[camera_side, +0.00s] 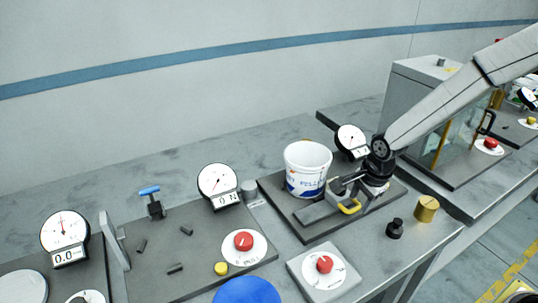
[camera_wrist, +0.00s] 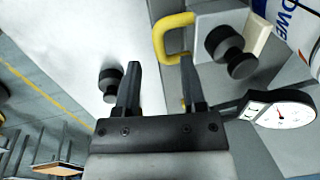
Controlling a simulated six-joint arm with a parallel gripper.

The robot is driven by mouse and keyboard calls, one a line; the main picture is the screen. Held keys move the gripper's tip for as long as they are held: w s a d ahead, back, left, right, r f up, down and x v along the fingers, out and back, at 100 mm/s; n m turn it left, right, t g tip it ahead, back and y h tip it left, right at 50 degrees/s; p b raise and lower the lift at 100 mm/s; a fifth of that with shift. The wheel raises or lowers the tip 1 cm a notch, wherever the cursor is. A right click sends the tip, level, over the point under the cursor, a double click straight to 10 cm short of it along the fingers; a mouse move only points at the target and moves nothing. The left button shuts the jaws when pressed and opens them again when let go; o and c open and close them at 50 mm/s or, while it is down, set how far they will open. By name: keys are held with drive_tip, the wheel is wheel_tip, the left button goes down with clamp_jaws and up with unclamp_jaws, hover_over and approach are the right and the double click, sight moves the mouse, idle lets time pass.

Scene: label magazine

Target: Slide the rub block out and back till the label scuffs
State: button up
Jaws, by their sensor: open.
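A white tub (camera_side: 306,158) with a printed label (camera_side: 306,185) stands upright on a dark plate; the label also shows at the top right of the wrist view (camera_wrist: 302,22). In front of the tub is a grey block (camera_side: 318,212), apparently the rub block, with a yellow handle (camera_side: 351,207). In the wrist view the block (camera_wrist: 207,18) and the yellow handle (camera_wrist: 168,38) lie just ahead of my fingertips. My gripper (camera_wrist: 161,64) is open, its fingers pointing at the handle. Whether the handle is between the fingers, and whether block and label touch, I cannot tell.
A dial gauge (camera_side: 350,139) stands behind the tub's plate. A black knobbed piece (camera_side: 395,228) and a brass cylinder (camera_side: 426,208) stand on the bench at right. A red-knob box (camera_side: 324,265) is in front. A plate with a force gauge (camera_side: 217,186) lies left.

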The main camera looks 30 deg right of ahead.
drive_tip(key=shift+s+r, duration=0.2)
drive_tip(key=shift+r, duration=0.7)
drive_tip(key=shift+s+r, duration=0.2)
drive_tip(key=shift+r, duration=0.75)
drive_tip(key=shift+s+r, duration=0.2)
drive_tip(key=shift+r, duration=0.7)
drive_tip(key=s+f+n, duration=0.1)
drive_tip(key=s+n, duration=1)
drive_tip(key=n, duration=0.7)
drive_tip(key=shift+d+f, duration=0.2)
drive_tip(key=shift+d, duration=0.2)
drive_tip(key=w+r+n, duration=0.1)
drive_tip(key=w+n, duration=1)
drive_tip(key=n, duration=0.7)
drive_tip(key=shift+a+r, duration=0.2)
drive_tip(key=shift+a, duration=0.2)
